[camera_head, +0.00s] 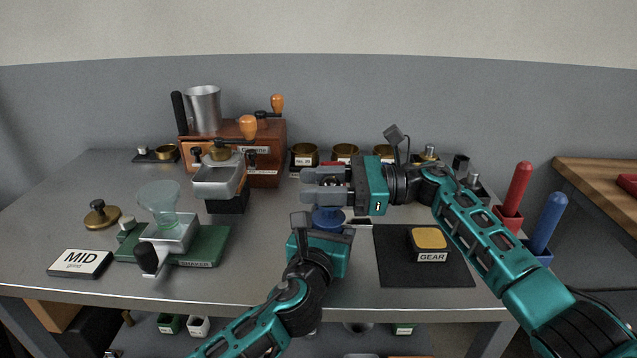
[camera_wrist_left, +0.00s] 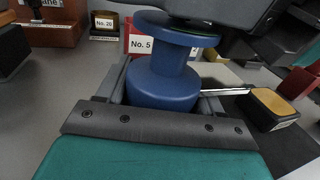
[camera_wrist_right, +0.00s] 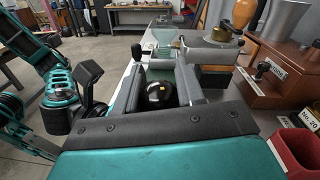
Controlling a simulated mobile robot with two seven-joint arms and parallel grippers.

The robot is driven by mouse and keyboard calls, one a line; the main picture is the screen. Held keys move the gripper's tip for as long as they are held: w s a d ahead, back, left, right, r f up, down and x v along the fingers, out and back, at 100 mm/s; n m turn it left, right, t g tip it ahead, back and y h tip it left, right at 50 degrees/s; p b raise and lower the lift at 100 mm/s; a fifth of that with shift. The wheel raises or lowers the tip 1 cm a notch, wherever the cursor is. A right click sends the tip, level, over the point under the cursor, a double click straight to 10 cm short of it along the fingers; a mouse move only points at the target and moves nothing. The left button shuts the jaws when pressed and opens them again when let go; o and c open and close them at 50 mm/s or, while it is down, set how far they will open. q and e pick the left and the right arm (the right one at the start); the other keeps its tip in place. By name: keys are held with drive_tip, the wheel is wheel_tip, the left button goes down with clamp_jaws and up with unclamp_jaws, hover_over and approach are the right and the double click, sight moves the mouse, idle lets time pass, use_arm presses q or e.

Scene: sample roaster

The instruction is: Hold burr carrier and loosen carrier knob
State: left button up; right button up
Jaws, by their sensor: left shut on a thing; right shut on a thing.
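The blue burr carrier (camera_head: 328,217), spool-shaped with a wide upper flange, stands upright near the middle of the table. In the left wrist view its body (camera_wrist_left: 162,80) sits between my left fingers. My left gripper (camera_head: 324,224) is shut on it from the front. The black, round carrier knob (camera_wrist_right: 157,95) shows between the fingers in the right wrist view. My right gripper (camera_head: 314,184) comes in from the right, just above the carrier, and is shut on the knob. The right gripper hides the carrier's top in the head view.
A black mat (camera_head: 398,277) with the GEAR block (camera_head: 430,240) lies to the right. The wooden roaster (camera_head: 265,160) and several brass cups (camera_head: 345,151) line the back. The front middle-left table is clear.

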sight(320, 185)
drive_tip(key=shift+s+n+g+h, duration=0.15)
drive_tip(key=shift+n+g+h, duration=0.25)
drive_tip(key=shift+n+g, duration=1.35)
drive_tip(key=shift+s+d+g, duration=0.1)
drive_tip(key=shift+g, duration=0.75)
drive_tip(key=o, duration=1)
drive_tip(key=shift+r, duration=0.1)
wheel_tip(320, 185, up, 10)
drive_tip(key=shift+f, duration=0.1)
